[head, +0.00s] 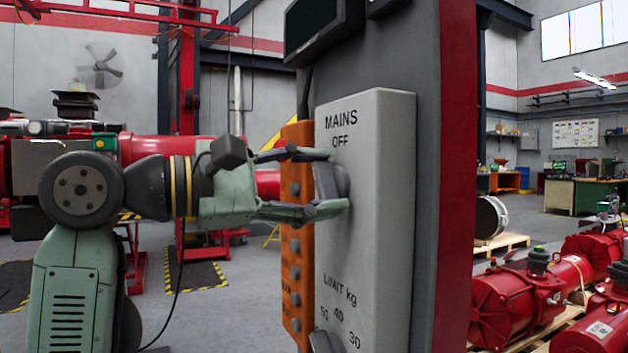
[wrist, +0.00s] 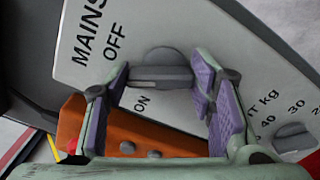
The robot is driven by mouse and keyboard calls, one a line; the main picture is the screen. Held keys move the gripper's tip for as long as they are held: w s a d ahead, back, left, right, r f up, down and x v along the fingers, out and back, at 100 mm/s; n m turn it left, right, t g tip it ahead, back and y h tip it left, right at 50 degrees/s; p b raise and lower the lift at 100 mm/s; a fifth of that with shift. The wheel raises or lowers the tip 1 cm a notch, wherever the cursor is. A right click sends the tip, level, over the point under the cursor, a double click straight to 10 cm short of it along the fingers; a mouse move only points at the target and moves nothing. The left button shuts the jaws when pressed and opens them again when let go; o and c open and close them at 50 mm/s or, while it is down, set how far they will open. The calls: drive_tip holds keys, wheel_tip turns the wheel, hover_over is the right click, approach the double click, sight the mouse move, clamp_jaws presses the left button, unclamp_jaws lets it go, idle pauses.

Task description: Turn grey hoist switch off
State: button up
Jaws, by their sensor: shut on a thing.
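The grey hoist switch is a round knob with a raised bar (head: 341,181) on the upper part of a light grey box (head: 385,200), under the words MAINS OFF. In the wrist view the knob (wrist: 165,60) lies between the OFF and ON labels. My gripper (head: 333,182) reaches in from the left and is shut on the switch, one finger above and one below it. In the wrist view its purple pads (wrist: 162,85) stand at the two ends of the bar. The fingers hide part of the knob, and I cannot tell which label it points at.
A second grey knob (wrist: 292,138) with kg limit numbers sits lower on the box. An orange panel with several buttons (head: 297,240) stands just behind the box's left side, close to my gripper. Red machines (head: 520,300) stand on pallets at the right.

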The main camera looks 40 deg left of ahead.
drive_tip(key=m, duration=0.4)
drive_tip(key=shift+d+m, duration=0.15)
drive_tip(key=shift+m, duration=0.25)
idle(0.4)
drive_tip(key=o, duration=1.2)
drive_tip(key=shift+c, duration=0.2)
drive_tip(key=v, duration=1.2)
drive_tip(key=shift+f, duration=0.1)
